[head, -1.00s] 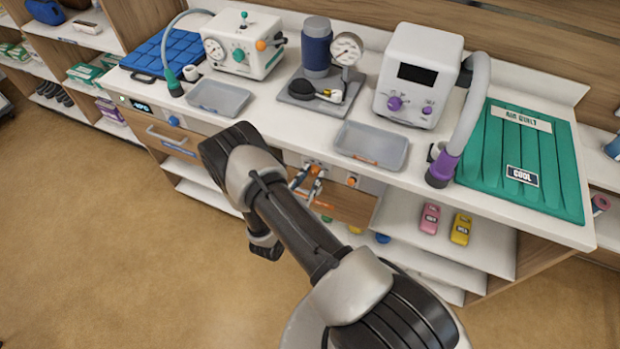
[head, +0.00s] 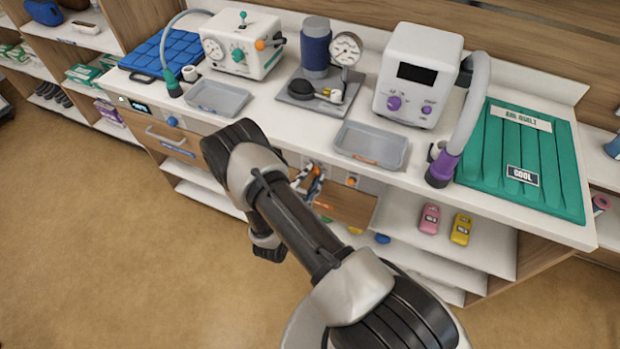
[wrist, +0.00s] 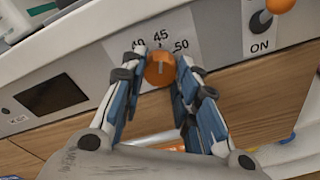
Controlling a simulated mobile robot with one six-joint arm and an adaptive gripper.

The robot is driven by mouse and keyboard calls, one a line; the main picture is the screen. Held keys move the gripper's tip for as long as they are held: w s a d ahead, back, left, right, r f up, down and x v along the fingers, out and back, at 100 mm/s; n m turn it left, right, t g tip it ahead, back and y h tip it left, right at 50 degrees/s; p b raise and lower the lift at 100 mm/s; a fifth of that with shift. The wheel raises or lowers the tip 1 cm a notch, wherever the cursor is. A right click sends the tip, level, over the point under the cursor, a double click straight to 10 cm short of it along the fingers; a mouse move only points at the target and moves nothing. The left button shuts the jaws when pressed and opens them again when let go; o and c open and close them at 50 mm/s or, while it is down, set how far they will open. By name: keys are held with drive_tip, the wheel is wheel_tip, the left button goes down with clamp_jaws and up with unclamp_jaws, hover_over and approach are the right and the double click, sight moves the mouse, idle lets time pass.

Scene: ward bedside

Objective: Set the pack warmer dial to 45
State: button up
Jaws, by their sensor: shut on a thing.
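The pack warmer dial is an orange knob (wrist: 160,69) on the counter's front panel, with printed marks 40, 45 and 50 around its top. Its pale pointer line stands nearly upright, toward the 45 mark. My gripper (wrist: 160,78) is shut on the knob, one finger on each side, in the wrist view. In the head view my gripper (head: 308,182) is at the panel, partly hidden behind my arm, with a bit of orange showing beside it. A dark display (wrist: 52,92) is left of the dial; I can read no number on it.
An orange-tipped switch (wrist: 262,20) marked ON is close to the right of the dial. Above, the counter holds a grey tray (head: 371,146), a white device with purple knobs (head: 420,72) and a green pad (head: 530,160). Open shelves (head: 445,250) lie below right.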

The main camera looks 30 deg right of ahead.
drive_tip(key=o, duration=1.1)
drive_tip(key=shift+a, duration=0.1)
drive_tip(key=v, duration=1.2)
